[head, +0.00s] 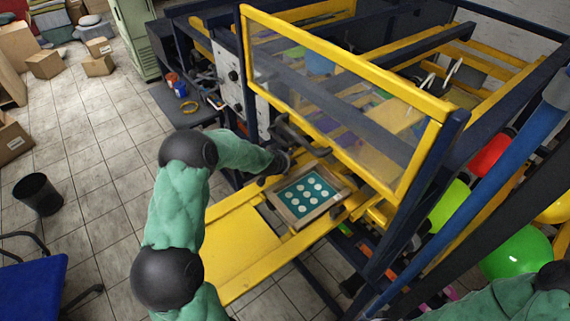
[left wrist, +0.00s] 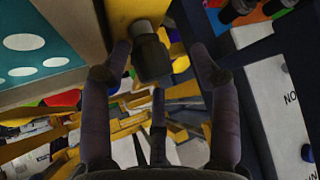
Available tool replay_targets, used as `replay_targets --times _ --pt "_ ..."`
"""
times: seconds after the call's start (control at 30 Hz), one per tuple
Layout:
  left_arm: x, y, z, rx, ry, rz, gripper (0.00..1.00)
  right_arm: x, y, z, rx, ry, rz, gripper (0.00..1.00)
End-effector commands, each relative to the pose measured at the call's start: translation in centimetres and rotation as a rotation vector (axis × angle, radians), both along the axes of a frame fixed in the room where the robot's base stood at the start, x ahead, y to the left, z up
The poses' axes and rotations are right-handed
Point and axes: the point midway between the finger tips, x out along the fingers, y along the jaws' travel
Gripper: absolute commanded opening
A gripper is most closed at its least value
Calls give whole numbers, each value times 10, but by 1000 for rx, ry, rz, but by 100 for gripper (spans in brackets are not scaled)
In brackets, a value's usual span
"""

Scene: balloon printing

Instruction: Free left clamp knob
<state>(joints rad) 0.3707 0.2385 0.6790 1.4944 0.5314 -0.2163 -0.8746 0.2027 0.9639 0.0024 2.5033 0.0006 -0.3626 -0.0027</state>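A dark clamp knob (left wrist: 152,60) sits on a yellow bracket (left wrist: 135,12) in the left wrist view. My left gripper (left wrist: 158,62) is open, with one finger on each side of the knob and a visible gap at least on the right. I cannot tell whether the left finger touches it. In the head view my left gripper (head: 300,143) is at the far left of the printing frame (head: 312,219), which has a teal screen with white dots; the knob cannot be made out there. My right arm shows at the bottom right, but its gripper is out of view.
A clear guard panel in a yellow frame (head: 345,65) stands just behind and above the printing frame. A yellow platform (head: 235,250) extends in front. Balloons (head: 515,252) hang at the right. A white panel (left wrist: 275,100) is right of my left gripper.

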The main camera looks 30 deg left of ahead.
Motion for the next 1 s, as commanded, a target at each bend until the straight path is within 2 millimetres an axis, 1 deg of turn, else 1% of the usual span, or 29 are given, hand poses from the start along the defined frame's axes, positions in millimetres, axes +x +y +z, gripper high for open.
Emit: replay_targets --times 0.03,0.43,0.57,0.73,1.0 --pt "2 3 3 4 -6 4 56 0 0 0 0 0 0 56" --pt "0 -1 -1 0 2 -3 56 0 0 0 0 0 0 56" --pt "-4 -3 2 -1 3 -4 56 0 0 0 0 0 0 56" --pt "-19 -6 17 -1 3 -4 56 0 0 0 0 0 0 56" --pt "-55 -13 54 -1 2 -2 56 0 0 0 0 0 0 56"
